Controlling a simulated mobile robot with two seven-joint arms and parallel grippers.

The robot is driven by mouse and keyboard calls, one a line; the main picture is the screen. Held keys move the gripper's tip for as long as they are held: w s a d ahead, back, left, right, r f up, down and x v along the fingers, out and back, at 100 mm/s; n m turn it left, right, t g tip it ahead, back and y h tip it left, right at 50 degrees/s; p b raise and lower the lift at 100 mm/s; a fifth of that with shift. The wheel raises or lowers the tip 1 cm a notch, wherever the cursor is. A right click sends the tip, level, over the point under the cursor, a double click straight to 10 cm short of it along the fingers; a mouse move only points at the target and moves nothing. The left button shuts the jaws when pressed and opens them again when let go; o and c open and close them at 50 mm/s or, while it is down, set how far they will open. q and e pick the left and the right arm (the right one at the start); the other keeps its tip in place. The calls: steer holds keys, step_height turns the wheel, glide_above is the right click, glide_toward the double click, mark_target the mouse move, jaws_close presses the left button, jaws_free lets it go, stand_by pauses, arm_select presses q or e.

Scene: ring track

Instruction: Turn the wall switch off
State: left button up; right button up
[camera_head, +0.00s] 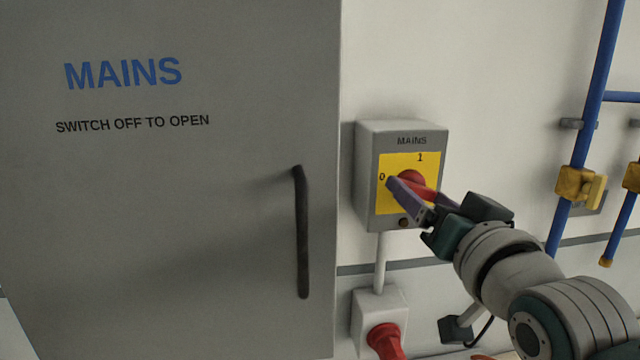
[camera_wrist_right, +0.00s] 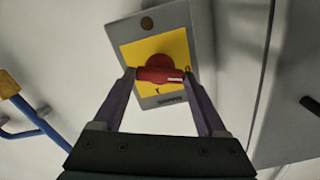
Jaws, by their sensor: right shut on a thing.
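The wall switch (camera_head: 393,211) is a grey box marked MAINS, with a yellow plate and a red rotary knob (camera_head: 411,177). The plate is marked 1 at the top and 0 at the left. My right gripper (camera_head: 414,191) is at the knob, with its purple fingers over part of it. In the right wrist view, the fingers are shut on the two ends of the red handle (camera_wrist_right: 158,75). The handle lies crosswise, its white-marked end towards the 0. My left gripper is out of view.
A grey cabinet door (camera_head: 180,220) with a black handle (camera_head: 302,235) stands left of the switch. A red plug (camera_head: 384,340) sits in a socket box below. Blue pipes with yellow valves (camera_head: 577,184) run at the right.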

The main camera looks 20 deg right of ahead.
steer(key=shift+f+n+p, duration=0.2)
steer(key=shift+n+p, duration=0.15)
steer(key=shift+n, duration=1.65)
steer(key=o, duration=1.3)
steer(key=shift+r, duration=0.1)
steer(key=b+v, duration=0.2)
steer(key=v, duration=0.8)
steer(key=shift+d, duration=0.1)
